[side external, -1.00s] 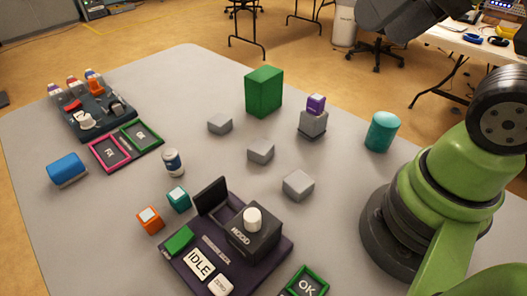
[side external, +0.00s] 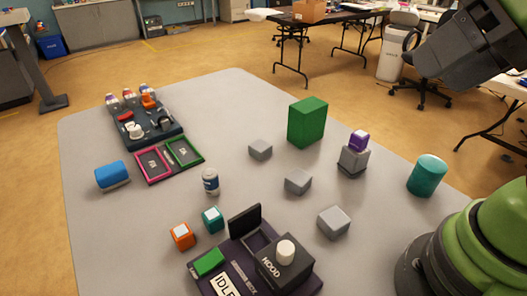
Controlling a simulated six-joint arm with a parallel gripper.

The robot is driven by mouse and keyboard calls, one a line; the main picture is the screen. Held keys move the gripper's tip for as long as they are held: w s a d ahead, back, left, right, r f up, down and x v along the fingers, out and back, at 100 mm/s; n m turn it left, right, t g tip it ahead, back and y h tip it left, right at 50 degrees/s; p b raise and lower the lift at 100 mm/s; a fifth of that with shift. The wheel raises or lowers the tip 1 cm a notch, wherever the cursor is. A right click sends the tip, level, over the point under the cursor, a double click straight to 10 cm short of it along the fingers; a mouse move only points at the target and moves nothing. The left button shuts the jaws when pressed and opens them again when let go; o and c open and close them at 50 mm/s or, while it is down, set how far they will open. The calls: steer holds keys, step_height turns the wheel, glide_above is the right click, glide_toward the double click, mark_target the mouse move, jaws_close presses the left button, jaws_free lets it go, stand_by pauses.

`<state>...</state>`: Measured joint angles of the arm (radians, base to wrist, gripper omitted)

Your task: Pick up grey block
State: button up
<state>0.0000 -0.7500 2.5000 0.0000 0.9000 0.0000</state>
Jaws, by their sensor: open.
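Three loose grey blocks lie on the grey table: a far one (side external: 260,149), a middle one (side external: 298,181) and a near, larger-looking one (side external: 333,222). The frames do not tell which grey block the task means. My dark grey gripper (side external: 430,72) is at the upper right edge, raised well clear of all the blocks. It is open with nothing seen in it; its fingers are hard to make out and it is partly cut off by the picture edge.
A tall green block (side external: 307,122) stands behind the grey blocks, and a teal cylinder (side external: 427,175) to the right. A dark device (side external: 285,262) with a white knob is at the front. A white can (side external: 210,182), a teal cube (side external: 212,219) and an orange cube (side external: 182,236) stand left.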

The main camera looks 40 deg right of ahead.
stand_by(0.4)
steer(key=o, duration=0.4)
steer(key=n+g+h, duration=0.2)
steer(key=n+g, duration=0.1)
steer(key=g, duration=0.4)
glide_above(338, 221)
step_height(338, 221, down, 21)
steer(key=shift+d+r, duration=0.15)
steer(key=shift+r, duration=0.05)
steer(key=shift+f, duration=5)
